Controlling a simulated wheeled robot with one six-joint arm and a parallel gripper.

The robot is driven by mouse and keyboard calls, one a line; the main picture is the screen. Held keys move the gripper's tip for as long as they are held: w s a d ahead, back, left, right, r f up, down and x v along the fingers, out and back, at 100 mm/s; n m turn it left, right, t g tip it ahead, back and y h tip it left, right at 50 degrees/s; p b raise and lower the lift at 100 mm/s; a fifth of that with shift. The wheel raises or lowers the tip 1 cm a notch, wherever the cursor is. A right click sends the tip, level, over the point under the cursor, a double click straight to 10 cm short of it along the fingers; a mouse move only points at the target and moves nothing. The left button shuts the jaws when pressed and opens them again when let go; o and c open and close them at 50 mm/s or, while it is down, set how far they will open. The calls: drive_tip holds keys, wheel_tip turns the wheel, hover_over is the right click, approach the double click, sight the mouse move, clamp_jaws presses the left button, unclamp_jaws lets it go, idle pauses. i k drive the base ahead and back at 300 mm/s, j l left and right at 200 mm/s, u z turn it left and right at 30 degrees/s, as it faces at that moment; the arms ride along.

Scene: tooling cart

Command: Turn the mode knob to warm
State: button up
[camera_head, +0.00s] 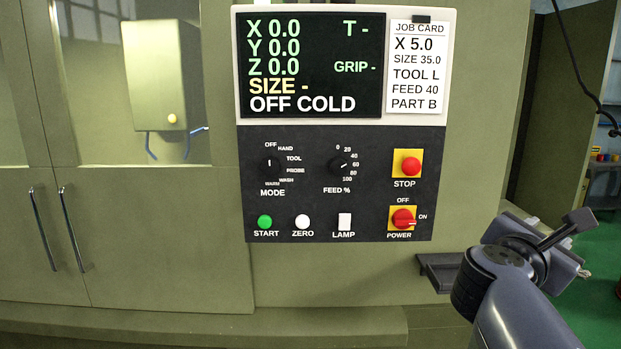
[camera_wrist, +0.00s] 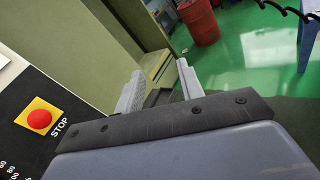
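The mode knob (camera_head: 269,163) is a small black dial on the dark control panel in the head view. Its labels run from OFF at the top through HAND, TOOL, PROBE and WASH to WARM at the bottom. Its small white mark looks upright, towards OFF, and the display (camera_head: 312,65) reads OFF COLD. My gripper (camera_wrist: 160,85) is open and empty in the wrist view, its two grey fingers apart. In the head view it is at the lower right, off the panel and well away from the knob. The wrist view does not show the knob.
The feed knob (camera_head: 343,166) is right of the mode knob. The red STOP button (camera_head: 411,166), red power knob (camera_head: 403,218), green START (camera_head: 265,222), white ZERO (camera_head: 302,222) and LAMP (camera_head: 344,221) are nearby. A small dark ledge (camera_head: 437,272) juts out below the panel.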

sight(270, 166)
drive_tip(key=i+j+u, duration=0.1)
drive_tip(key=u, duration=1.35)
drive_tip(key=i+l+u, duration=0.2)
drive_tip(key=i+l, duration=0.05)
drive_tip(key=i, duration=0.1)
